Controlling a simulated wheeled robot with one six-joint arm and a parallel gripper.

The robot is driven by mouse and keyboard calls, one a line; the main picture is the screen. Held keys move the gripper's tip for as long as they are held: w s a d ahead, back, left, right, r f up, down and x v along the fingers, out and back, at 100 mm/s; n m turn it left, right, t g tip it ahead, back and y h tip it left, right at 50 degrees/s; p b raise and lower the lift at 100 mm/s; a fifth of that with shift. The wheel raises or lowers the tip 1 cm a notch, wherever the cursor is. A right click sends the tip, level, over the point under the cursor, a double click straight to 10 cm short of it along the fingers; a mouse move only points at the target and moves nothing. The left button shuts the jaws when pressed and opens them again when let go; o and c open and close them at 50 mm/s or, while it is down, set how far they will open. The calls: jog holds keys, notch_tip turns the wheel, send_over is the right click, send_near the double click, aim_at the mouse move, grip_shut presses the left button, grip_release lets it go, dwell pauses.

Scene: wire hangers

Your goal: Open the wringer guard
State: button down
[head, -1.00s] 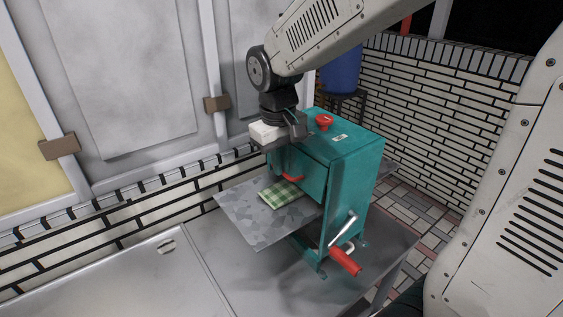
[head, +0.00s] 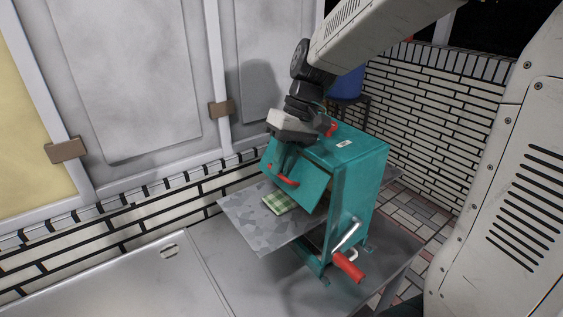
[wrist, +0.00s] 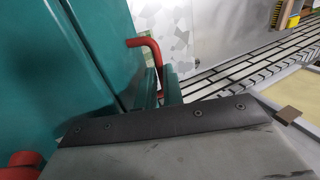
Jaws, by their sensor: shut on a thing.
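The teal wringer (head: 365,190) stands on a metal table. Its guard (head: 312,188) is a teal front flap, tilted outward with its lower edge away from the body. A red handle (head: 288,183) runs along the guard's lower front. My gripper (head: 282,170) reaches down in front of the guard and is shut on the handle; the fingertips are partly hidden.
A grey feed tray (head: 255,225) with a folded green checked cloth (head: 278,201) lies below the guard. A crank with a red grip (head: 348,266) sticks out at the right front. A red knob (head: 331,129) is on top. A sink (head: 120,280) is to the left.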

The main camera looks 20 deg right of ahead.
aim_at(293, 164)
jog(key=c, duration=1.8)
grip_release()
jog(key=shift+v, duration=3.9)
